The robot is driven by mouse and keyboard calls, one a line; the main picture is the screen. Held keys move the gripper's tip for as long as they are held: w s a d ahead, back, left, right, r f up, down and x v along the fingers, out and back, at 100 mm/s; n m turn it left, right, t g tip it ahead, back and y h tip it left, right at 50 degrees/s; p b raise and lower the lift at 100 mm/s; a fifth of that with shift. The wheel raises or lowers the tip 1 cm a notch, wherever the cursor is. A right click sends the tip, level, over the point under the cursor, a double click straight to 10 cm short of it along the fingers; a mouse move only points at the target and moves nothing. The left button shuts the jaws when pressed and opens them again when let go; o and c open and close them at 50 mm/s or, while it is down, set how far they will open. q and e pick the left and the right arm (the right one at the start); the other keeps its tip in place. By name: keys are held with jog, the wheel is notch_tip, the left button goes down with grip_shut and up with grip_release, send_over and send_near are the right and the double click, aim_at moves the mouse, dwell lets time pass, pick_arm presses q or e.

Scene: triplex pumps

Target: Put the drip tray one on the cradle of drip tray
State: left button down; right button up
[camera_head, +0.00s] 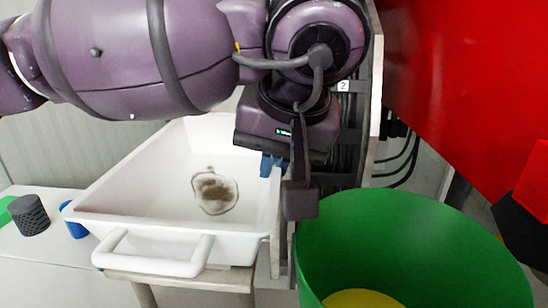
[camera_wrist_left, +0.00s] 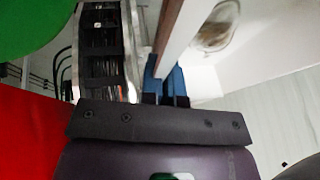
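The drip tray (camera_head: 150,205) is a white open basin with a bar handle at its front and a brown stain on its floor. Its right part rests on or over a grey metal stand (camera_head: 185,281); the contact is partly hidden. My left gripper (camera_head: 272,165) points down at the tray's right wall, with its two blue fingers close together. In the left wrist view the fingers (camera_wrist_left: 165,85) sit on either side of the wall's edge and look closed on it. The stained floor (camera_wrist_left: 214,32) shows beyond. I cannot make out the cradle for sure. My right gripper is not in view.
A large green bin (camera_head: 415,245) with a yellow bottom stands close at the right. A red body (camera_head: 460,80) fills the upper right. A dark rack with cables (camera_head: 355,140) is behind my gripper. A dark grey cup (camera_head: 30,215) and a blue item (camera_head: 74,222) stand at the left.

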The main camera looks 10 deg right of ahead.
pick_arm(q)
jog(key=c, duration=1.4)
grip_release()
jog(key=shift+o, duration=0.2)
jog(key=shift+s+r, duration=0.1)
jog(key=shift+r, duration=0.25)
jog(key=p+v, duration=0.2)
jog(key=v, duration=0.9)
jog(key=shift+r, duration=0.25)
jog(key=shift+s+d, duration=0.1)
